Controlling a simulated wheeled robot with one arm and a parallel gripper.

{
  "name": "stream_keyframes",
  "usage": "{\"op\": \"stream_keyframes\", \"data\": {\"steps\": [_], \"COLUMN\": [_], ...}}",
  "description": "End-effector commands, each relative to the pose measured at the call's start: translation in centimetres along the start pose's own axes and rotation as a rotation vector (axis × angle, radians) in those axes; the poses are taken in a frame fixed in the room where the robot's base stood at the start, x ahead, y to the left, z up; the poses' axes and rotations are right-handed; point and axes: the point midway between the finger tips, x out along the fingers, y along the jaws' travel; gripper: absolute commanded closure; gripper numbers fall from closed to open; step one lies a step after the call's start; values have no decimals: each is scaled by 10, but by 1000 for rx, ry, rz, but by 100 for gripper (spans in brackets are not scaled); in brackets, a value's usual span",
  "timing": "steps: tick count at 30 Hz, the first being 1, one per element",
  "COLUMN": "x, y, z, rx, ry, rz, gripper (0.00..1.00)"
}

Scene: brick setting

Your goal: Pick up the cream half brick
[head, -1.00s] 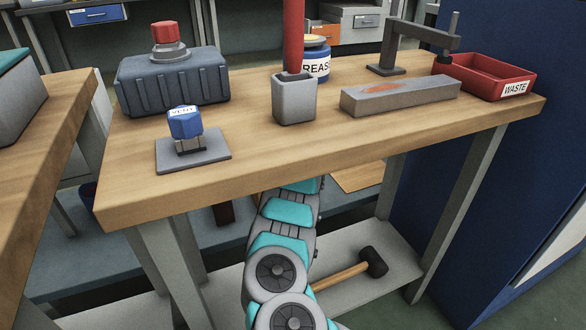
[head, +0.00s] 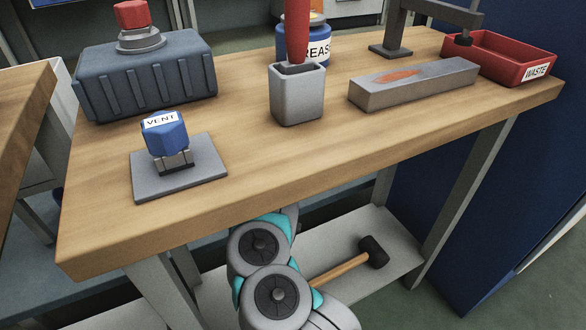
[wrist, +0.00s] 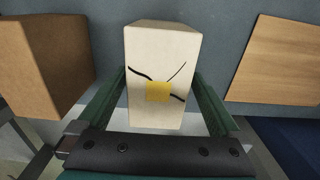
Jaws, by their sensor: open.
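In the wrist view the cream half brick (wrist: 158,52) stands in the middle, a pale block with dark crack lines and a yellow square patch on its near face. My gripper (wrist: 160,85) is open, with one green finger on each side of the brick. I cannot tell whether either finger touches it. In the head view my arm reaches below the workbench, and the bench hides my gripper and the brick.
In the head view the workbench top (head: 330,150) overhangs my arm. A mallet (head: 372,252) lies on the lower shelf (head: 400,240).

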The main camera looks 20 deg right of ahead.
Motion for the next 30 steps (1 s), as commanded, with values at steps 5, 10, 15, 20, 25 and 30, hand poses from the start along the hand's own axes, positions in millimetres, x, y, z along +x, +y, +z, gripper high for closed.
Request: {"op": "stream_keyframes", "data": {"steps": [5,10,15,20,25,30], "x": [27,43,43,43,43,43], "y": [3,2,2,2,2,2], "z": [2,2,2,2,2,2], "rx": [-2,-2,-2,-2,-2,-2], "ry": [6,2,2,2,2,2], "rz": [4,2,1,1,1,1], "gripper": [0,0,0,15,34,53]}}
